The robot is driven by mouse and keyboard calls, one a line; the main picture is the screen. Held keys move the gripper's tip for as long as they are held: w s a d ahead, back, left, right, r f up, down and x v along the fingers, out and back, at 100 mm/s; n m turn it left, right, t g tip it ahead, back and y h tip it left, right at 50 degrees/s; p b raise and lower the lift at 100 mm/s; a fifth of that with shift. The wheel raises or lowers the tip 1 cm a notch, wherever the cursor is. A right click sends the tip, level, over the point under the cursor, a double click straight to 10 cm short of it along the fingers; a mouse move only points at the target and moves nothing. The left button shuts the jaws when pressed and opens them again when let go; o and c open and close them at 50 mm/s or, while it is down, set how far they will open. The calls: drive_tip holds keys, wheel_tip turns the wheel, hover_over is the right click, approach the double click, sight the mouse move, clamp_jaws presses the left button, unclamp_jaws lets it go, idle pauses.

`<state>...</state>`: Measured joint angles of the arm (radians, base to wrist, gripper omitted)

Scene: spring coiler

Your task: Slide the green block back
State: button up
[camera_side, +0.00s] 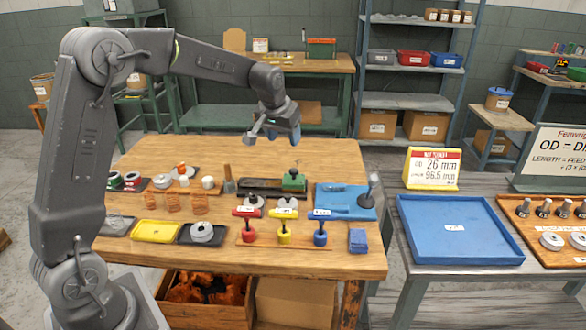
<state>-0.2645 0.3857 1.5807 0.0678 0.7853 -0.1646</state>
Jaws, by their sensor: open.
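The green block (294,181) sits at the right end of a dark, low rail (262,185) near the middle of the wooden table (330,152). A small knob shows on top of the block. My gripper (270,137) is open and empty, above the table and up and to the left of the green block. It is clear of the block.
Red, yellow and blue T-handled tools (284,224) stand in front of the rail. A blue mat (338,205) with a grey post lies right of the block. Copper coils (174,203) and trays crowd the left. The table's back right is bare.

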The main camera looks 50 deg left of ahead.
sight(294, 170)
drive_tip(key=x, duration=1.4)
clamp_jaws()
